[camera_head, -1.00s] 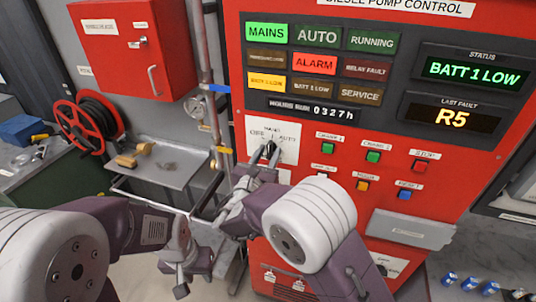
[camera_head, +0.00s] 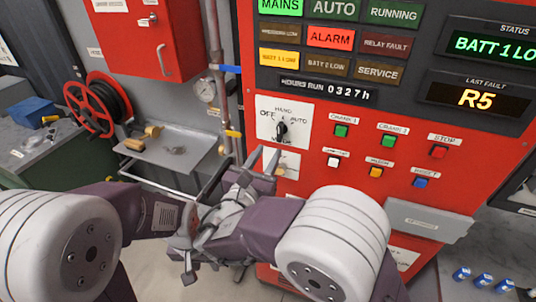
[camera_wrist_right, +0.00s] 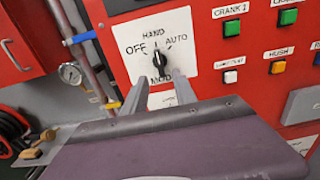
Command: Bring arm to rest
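My right gripper (camera_head: 263,157) is in front of the red panel, just below and left of the black selector knob (camera_head: 282,130). In the right wrist view its two fingers (camera_wrist_right: 160,92) are apart with nothing between them, pointing at the white selector plate (camera_wrist_right: 139,72). The knob (camera_wrist_right: 160,62) stands clear beyond the fingertips, roughly upright among the OFF, HAND and AUTO marks. My left gripper (camera_head: 189,272) hangs low, left of the right wrist, pointing down; its fingers are too unclear to tell their state.
The red pump control panel (camera_head: 320,235) shows MAINS, ALARM and BATT 1 LOW lit. A metal tray (camera_head: 190,145) with brass pieces, a pressure gauge (camera_head: 205,90) and a red hose reel (camera_head: 85,110) are left. Blue-topped items (camera_head: 461,273) lie at lower right.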

